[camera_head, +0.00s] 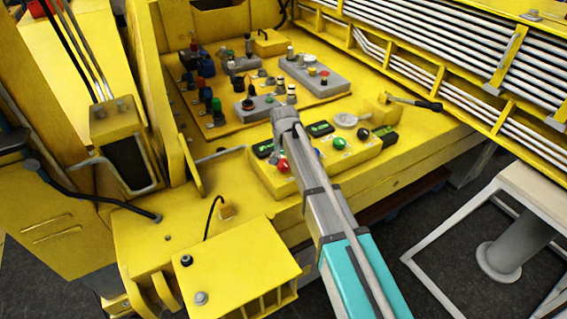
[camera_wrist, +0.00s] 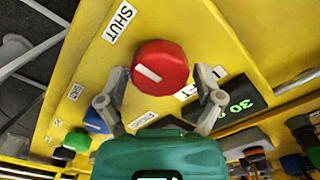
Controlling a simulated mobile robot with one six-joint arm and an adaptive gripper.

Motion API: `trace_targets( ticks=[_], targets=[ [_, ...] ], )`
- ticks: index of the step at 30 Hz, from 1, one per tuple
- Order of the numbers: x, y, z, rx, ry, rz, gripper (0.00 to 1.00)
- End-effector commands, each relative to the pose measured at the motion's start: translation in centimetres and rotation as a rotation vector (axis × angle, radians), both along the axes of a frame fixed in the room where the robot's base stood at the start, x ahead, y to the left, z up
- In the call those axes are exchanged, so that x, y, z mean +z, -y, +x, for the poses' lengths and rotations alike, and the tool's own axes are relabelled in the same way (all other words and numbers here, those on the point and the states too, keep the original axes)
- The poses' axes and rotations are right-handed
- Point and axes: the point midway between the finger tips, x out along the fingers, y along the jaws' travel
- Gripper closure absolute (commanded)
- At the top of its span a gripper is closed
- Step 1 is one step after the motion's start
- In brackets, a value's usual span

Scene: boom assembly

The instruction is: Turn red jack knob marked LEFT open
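The red jack knob (camera_wrist: 165,62) fills the upper middle of the wrist view, with a tilted white bar mark on its face. A SHUT label (camera_wrist: 119,22) is up and left of it, and a partly hidden label ending in "FT" (camera_wrist: 184,92) is at its lower right. My gripper (camera_wrist: 163,86) is open, one finger on each side of the knob's lower part. I cannot tell whether either finger touches it.
Blue (camera_head: 316,155), green (camera_head: 339,143) and black (camera_head: 363,133) knobs stand along the same yellow panel. A dark display with green digits (camera_wrist: 238,104) is right of the red knob. More control boxes (camera_head: 315,77) stand behind. A lever handle (camera_head: 427,105) sticks out at right.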

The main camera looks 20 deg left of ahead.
Motion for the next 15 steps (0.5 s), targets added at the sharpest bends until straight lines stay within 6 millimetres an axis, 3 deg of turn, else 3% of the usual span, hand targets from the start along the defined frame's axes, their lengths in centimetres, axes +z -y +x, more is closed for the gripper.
trace_targets(
  ticks=[1,8,15],
  targets=[
    [0.0,0.01,0.0,0.0,0.0,0.0,0.37],
    [-0.01,0.02,0.0,0.0,0.0,0.0,0.79],
    [-0.01,0.02,0.0,0.012,0.0,0.0,0.79]
  ],
)
